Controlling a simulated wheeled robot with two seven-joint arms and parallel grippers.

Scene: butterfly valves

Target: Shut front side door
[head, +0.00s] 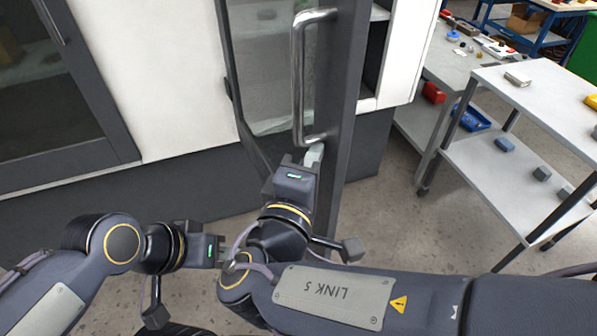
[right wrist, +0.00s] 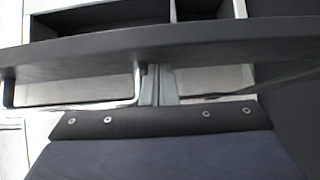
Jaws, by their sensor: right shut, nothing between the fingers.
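The front side door (head: 345,100) is a dark-framed glass door on a white and dark cabinet. It stands ajar, with part of the dark cabinet opening showing to its right. Its long silver handle (head: 298,80) is upright in the head view and also shows at the left of the right wrist view (right wrist: 70,106). My right gripper (head: 314,155) is shut and empty, its fingertips at the door frame just below the handle's lower end. Its fingers also show in the right wrist view (right wrist: 156,85); I cannot tell whether they touch the door. My left gripper (head: 220,252) is low, away from the door; its jaws are unclear.
Another dark-framed glass door (head: 60,85) is at the left of the cabinet. A grey shelf cart (head: 545,90) with small parts stands at the right, beside a workbench (head: 450,68). Bare floor (head: 395,215) lies between the cabinet and the cart.

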